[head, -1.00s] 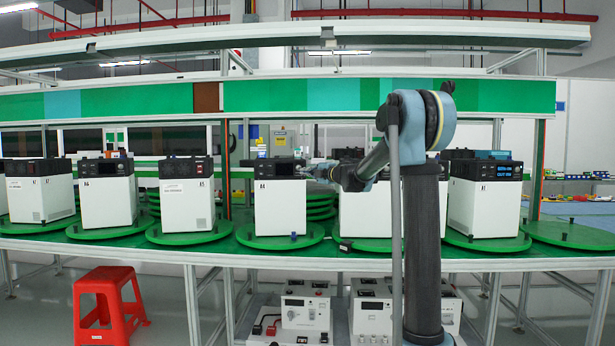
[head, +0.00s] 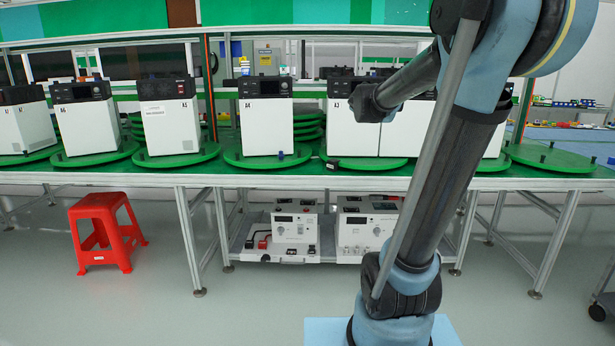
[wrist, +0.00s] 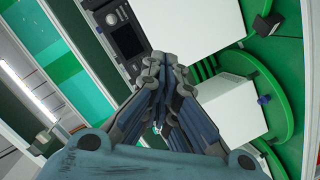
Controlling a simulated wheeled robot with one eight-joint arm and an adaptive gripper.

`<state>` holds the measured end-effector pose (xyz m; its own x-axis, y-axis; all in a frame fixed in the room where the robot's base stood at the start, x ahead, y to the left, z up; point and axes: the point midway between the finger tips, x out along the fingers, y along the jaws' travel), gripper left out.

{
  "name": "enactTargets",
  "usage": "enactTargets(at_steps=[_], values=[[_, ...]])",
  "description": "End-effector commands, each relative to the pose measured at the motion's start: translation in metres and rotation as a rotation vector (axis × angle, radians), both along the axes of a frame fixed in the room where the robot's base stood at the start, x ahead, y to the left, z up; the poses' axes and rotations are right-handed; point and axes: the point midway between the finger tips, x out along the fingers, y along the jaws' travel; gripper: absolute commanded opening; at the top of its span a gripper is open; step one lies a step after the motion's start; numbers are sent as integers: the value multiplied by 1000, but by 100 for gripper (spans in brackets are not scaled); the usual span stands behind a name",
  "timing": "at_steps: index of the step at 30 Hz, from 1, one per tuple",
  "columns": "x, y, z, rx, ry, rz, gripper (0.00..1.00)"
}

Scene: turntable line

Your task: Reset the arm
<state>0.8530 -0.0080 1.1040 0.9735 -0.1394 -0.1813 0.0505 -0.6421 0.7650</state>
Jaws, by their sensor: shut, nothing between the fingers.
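My arm rises on the right of the head view, and its dark far end (head: 368,103) is in front of the white box marked A3 (head: 345,132). The fingers cannot be made out there. In the wrist view my gripper (wrist: 172,60) is shut and empty, its fingers drawn together. Behind them are a white box with a dark control panel (wrist: 128,40) and another white box face (wrist: 228,105). How far the fingertips are from these boxes cannot be told.
White boxes with black tops, including A4 (head: 265,125) and A5 (head: 170,130), stand on green turntables along the bench. An empty turntable (head: 550,158) is at right. Power units (head: 296,225) sit on a lower shelf. A red stool (head: 103,228) stands on open floor.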

Motion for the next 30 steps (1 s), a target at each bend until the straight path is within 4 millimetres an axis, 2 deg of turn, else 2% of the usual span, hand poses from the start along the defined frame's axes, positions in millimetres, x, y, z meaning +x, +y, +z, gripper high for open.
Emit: enactTargets(at_steps=[1, 6, 13, 18, 24, 27, 30], values=[[-21, -11, -16, 42, 41, -46, 0], [-90, -41, -78, 189, 202, -196, 0], [-194, -53, -171, 379, 449, -357, 0], [-274, -43, -238, 512, 649, -444, 0], [-361, -18, -303, 643, 882, -505, 0], [-393, -6, -324, 687, 970, -519, 0], [-412, 3, -336, 713, 1027, -525, 0]])
